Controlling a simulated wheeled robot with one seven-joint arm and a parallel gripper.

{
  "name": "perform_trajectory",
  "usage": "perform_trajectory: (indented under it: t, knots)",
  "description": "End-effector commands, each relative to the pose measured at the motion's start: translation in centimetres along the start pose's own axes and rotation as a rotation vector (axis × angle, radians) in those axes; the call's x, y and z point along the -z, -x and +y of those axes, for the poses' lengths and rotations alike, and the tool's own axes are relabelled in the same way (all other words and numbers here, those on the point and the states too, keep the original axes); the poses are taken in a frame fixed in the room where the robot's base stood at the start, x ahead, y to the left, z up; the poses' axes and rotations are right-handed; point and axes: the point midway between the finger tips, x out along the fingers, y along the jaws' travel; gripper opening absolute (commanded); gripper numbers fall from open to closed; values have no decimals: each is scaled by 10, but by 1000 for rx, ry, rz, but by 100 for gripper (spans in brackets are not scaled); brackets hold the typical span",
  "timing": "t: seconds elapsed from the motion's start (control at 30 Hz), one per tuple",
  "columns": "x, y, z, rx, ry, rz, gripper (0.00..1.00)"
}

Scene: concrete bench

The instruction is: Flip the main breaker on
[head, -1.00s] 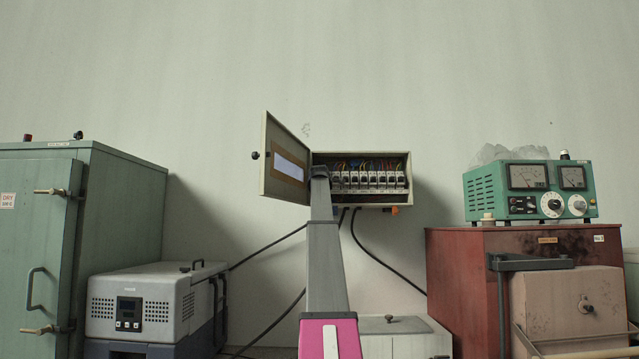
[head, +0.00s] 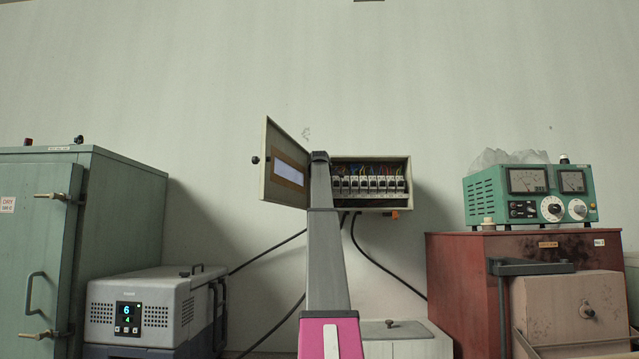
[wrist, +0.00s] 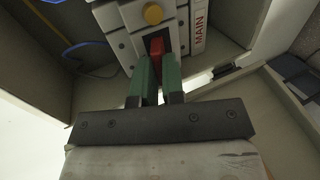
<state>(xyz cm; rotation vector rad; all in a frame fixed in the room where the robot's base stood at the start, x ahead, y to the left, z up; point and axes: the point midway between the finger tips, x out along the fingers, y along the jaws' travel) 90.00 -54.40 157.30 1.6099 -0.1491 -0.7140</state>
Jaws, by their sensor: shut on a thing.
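The open breaker box (head: 371,208) hangs on the wall, with a row of breakers (head: 370,184) inside. In the wrist view, the main breaker (wrist: 126,17) is a pale block with a yellow round button, a red lever (wrist: 156,47) and a MAIN label (wrist: 200,27) beside it. My gripper (wrist: 160,60) has its green fingers shut on the red lever, one on each side. In the head view my arm covers the left end of the box, hiding the main breaker and my fingertips.
The box door (head: 284,163) stands open to the left of my arm. A grey cooler (head: 155,308) with a lit display is at lower left, next to a green cabinet (head: 120,220). A green meter unit (head: 530,194) sits on a red cabinet (head: 460,270) at right.

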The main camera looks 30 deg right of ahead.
Motion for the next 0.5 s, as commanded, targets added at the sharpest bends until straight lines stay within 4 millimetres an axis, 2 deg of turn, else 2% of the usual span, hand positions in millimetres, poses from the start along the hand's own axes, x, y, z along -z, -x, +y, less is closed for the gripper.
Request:
perform_trajectory:
  t: [0.2,0.23,0.3,0.5]
  knots:
    - [0,0,0,1,0,0,0]
    - [0,0,0,1,0,0,19]
    - [0,0,0,0,0,0,35]
    - [0,0,0,0,0,0,35]
